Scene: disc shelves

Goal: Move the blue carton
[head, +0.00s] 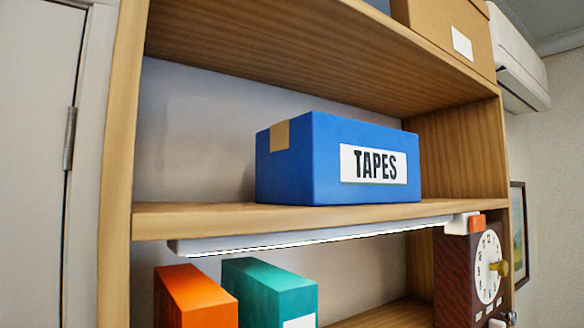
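The blue carton (300,165) stands upright on the middle shelf (160,222) of a wooden shelf unit. It has a white label reading "TAPES" on its front and a tan strip of tape at its upper left. Its front lies close to the shelf's front edge. My gripper is not in the head view.
A lamp bar (300,239) runs under the shelf's front edge. Below stand an orange box-like thing (195,298), a teal one (270,290) and a brown clock-faced thing (455,270). A cardboard box (445,25) sits above. Shelf space is free left and right of the carton.

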